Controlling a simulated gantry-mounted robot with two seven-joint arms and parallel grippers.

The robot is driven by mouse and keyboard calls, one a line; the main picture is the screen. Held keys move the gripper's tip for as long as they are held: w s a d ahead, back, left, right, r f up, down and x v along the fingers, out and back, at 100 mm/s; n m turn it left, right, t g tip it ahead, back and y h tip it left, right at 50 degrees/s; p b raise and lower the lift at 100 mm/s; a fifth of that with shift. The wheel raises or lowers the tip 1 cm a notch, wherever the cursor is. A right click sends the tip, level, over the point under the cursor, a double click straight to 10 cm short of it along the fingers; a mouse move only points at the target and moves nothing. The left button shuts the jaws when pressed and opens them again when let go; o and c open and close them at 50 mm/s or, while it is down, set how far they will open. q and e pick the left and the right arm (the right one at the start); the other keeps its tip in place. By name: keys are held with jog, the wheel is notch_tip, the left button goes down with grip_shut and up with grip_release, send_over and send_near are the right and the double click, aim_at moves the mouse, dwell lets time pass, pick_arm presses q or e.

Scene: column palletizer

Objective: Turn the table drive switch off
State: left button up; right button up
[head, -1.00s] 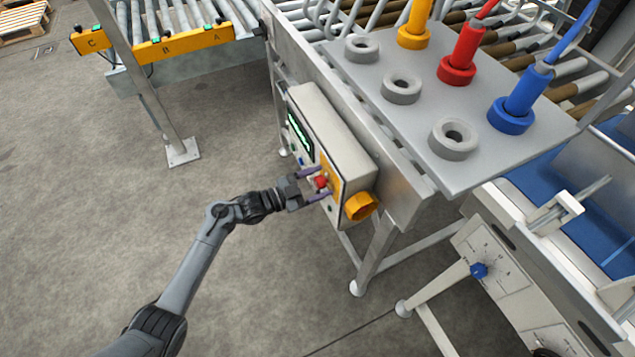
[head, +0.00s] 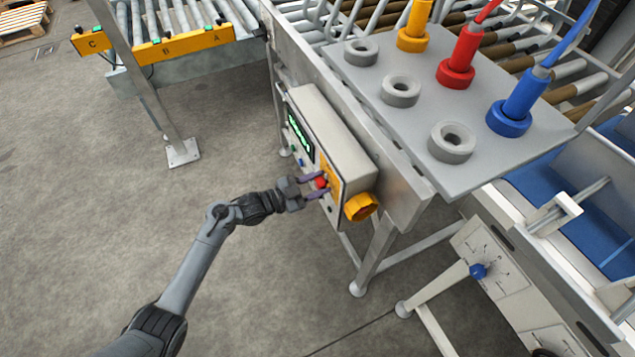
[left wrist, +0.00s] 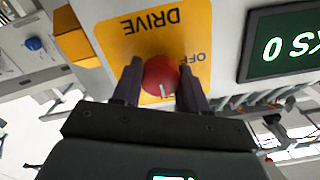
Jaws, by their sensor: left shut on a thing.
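The table drive switch is a red round knob (left wrist: 160,77) with a white mark, set on a yellow plate (left wrist: 118,38) lettered DRIVE and OFF in the left wrist view. In the head view the red knob (head: 320,182) sits on the front of the grey control box (head: 335,135). My left gripper (head: 314,186) is shut on the knob, with one finger on each side of it; the fingers also show in the left wrist view (left wrist: 158,85). In the left wrist view the white mark is on the knob side nearest the gripper. My right gripper is not in view.
A green-lit display (left wrist: 285,45) is beside the yellow plate. A grey plate (head: 420,110) with sockets and coloured plugs lies above. The floor (head: 120,240) to the left is clear.

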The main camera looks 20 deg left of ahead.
pick_arm(q)
jog(key=shift+r, duration=0.15)
jog(key=n+p, duration=0.3)
jog(key=shift+r+n, duration=0.15)
jog(key=shift+n, duration=0.15)
jog(key=n+p, duration=0.2)
jog(key=n, duration=0.2)
jog(key=shift+w+n, duration=0.1)
jog(key=shift+n, duration=0.2)
jog(key=n+p, duration=0.2)
jog(key=n, duration=0.3)
jog(key=shift+a+n+p, duration=0.1)
jog(key=shift+n+p, duration=0.6)
jog(key=shift+n, duration=1.4)
jog(key=shift+f, duration=0.2)
jog(key=o, duration=1)
jog(key=shift+w, duration=0.1)
jog(key=shift+o, duration=0.2)
jog(key=shift+f, duration=0.1)
